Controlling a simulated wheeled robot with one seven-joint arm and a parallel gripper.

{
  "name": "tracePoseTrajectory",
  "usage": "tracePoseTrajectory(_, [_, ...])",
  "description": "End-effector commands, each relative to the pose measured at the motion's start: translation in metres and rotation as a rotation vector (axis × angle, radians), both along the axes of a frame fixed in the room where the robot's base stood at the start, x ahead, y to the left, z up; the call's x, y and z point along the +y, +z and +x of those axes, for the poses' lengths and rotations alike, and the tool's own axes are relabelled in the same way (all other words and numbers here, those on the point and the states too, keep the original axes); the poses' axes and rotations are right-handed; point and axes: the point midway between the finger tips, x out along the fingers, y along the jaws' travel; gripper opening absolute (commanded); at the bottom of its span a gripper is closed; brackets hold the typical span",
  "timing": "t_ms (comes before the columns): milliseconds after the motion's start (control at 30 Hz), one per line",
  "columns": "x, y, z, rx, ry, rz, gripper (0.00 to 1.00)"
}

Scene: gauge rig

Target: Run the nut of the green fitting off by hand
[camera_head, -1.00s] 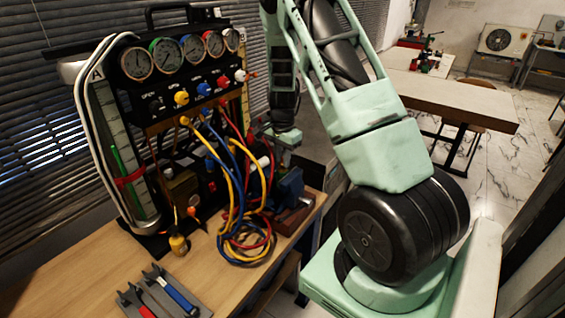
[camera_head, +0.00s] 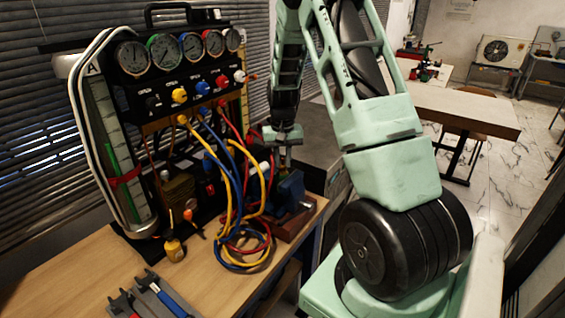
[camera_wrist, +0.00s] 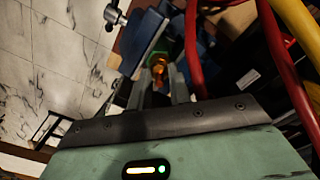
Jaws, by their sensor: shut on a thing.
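The green fitting (camera_wrist: 156,57) is in the wrist view, by the blue vise (camera_wrist: 141,41). Its brass-orange nut (camera_wrist: 159,72) shows at the tips of my gripper (camera_wrist: 163,85). The two fingers lie on either side of the nut and are shut on it. In the head view my gripper (camera_head: 284,152) points down just above the blue vise (camera_head: 291,186). The fitting and nut are too small and hidden to make out there.
Yellow, blue and red hoses (camera_head: 240,200) hang from the gauge panel (camera_head: 185,60) close left of my gripper. Red and yellow hoses (camera_wrist: 194,45) pass close by in the wrist view. Tools lie in a grey holder (camera_head: 155,296) at the bench front.

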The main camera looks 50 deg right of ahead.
Motion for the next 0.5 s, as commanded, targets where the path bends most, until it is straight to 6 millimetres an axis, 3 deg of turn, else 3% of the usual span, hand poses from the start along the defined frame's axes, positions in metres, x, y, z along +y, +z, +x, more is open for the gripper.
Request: tracePoseTrajectory(500, [-0.0006, 0.0005, -0.0002, -0.001, 0.184, -0.001, 0.00])
